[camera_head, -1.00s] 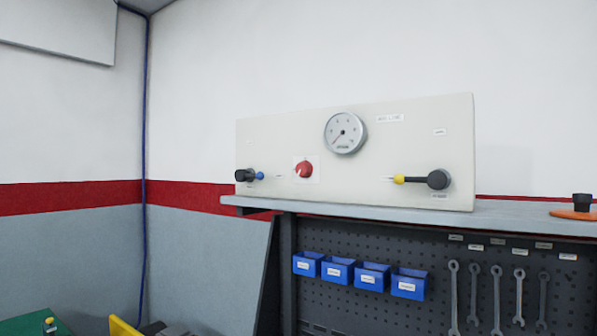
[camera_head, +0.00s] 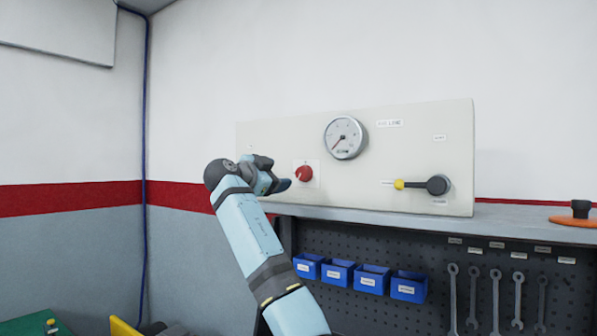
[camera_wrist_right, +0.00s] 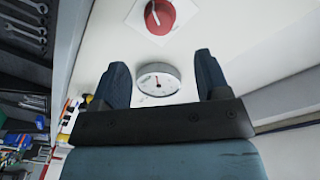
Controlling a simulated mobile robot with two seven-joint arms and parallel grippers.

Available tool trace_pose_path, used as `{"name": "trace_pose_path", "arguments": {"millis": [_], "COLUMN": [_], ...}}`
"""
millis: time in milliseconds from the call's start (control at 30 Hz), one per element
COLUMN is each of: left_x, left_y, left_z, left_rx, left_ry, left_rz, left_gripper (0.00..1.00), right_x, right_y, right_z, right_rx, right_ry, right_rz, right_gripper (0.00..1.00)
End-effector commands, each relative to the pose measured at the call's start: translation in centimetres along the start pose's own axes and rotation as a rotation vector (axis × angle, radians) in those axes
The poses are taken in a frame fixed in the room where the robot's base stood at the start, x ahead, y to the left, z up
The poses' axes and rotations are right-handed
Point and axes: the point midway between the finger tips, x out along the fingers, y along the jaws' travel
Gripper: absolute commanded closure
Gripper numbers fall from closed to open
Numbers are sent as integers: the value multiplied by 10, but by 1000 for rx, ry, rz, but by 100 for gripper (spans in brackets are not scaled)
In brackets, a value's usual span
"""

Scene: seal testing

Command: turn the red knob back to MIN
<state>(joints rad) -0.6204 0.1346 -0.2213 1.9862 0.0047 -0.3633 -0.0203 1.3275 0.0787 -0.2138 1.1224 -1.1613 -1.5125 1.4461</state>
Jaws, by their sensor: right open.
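The red knob (camera_head: 304,173) sits on the front of the pale panel (camera_head: 350,182), with a light pointer mark on it. It also shows at the top of the right wrist view (camera_wrist_right: 156,14), beyond the fingertips. My right gripper (camera_head: 282,184) is just left of the knob in the head view, apart from it. In the right wrist view its two dark fingers (camera_wrist_right: 161,72) are spread with nothing between them. The knob's scale lettering is too small to read. My left gripper is not in view.
A round gauge (camera_head: 345,137) is on the panel above and right of the knob. A black lever with a yellow tip (camera_head: 437,185) sticks out at the panel's right. My right arm hides the panel's left fitting. Blue bins (camera_head: 340,273) hang below the shelf.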

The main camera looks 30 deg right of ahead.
Motion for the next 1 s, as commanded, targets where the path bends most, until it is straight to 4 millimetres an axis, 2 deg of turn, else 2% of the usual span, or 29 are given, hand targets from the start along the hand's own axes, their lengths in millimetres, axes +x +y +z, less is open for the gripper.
{"name": "trace_pose_path", "arguments": {"millis": [33, 200, 433, 600, 900, 1000], "left_x": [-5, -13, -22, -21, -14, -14], "left_y": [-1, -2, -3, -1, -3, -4], "left_z": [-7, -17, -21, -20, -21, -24], "left_rx": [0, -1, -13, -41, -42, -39], "left_ry": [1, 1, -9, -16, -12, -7], "left_rz": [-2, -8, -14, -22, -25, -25], "left_gripper": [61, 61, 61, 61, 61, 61], "right_x": [13, 50, 86, 97, 99, 98], "right_y": [-2, -2, -2, 0, 0, 0], "right_z": [-4, -3, -2, 0, 1, 1], "right_rx": [-2, -3, -3, -2, -1, -1], "right_ry": [2, 0, -1, -2, -2, -2], "right_rz": [2, 2, 0, 0, -1, -1], "right_gripper": [31, 31, 31, 31, 31, 54]}}
